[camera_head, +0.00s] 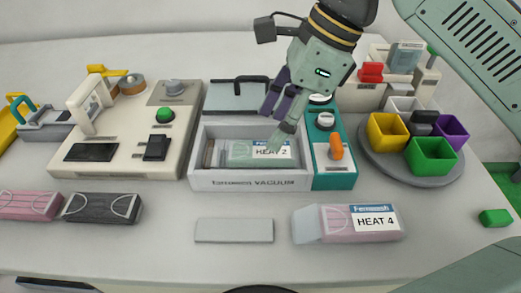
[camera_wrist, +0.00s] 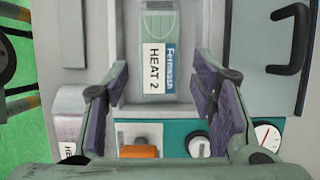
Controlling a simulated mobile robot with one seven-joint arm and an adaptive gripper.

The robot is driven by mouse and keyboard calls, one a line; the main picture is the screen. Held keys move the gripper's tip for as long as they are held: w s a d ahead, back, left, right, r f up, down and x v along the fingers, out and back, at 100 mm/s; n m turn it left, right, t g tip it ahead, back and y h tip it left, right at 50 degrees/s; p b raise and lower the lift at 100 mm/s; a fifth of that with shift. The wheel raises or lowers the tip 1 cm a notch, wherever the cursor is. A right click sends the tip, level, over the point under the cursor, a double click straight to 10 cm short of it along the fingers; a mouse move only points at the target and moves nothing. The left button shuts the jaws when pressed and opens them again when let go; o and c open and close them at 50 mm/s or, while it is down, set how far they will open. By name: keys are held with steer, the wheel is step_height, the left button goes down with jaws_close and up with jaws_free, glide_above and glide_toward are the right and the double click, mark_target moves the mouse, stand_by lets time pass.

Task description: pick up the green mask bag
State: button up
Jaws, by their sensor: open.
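The green mask bag (camera_head: 240,150) lies in the grey tray of the vacuum machine (camera_head: 250,184), with a white "HEAT 2" label at its right end. In the wrist view the bag (camera_wrist: 157,25) lies ahead, its labelled end towards me. My gripper (camera_head: 273,122) is above the tray, pointing down, and partly covers the bag and its label. In the wrist view my gripper (camera_wrist: 160,78) has its two purple-padded fingers wide apart with nothing held between them. The bag's near end lies roughly between the fingertip lines. I cannot tell the exact height gap.
The machine's lid (camera_head: 236,97) stands open behind the tray. A teal control panel (camera_head: 323,179) with an orange switch adjoins its right side. A pink "HEAT 4" bag (camera_head: 334,224) and a grey plate (camera_head: 234,230) lie in front. A beige machine (camera_head: 120,165) stands left, coloured bins (camera_head: 430,156) right.

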mark_target(260, 149)
steer(key=shift+x, duration=2.7)
steer(key=shift+c, duration=0.4)
steer(key=c, duration=0.6)
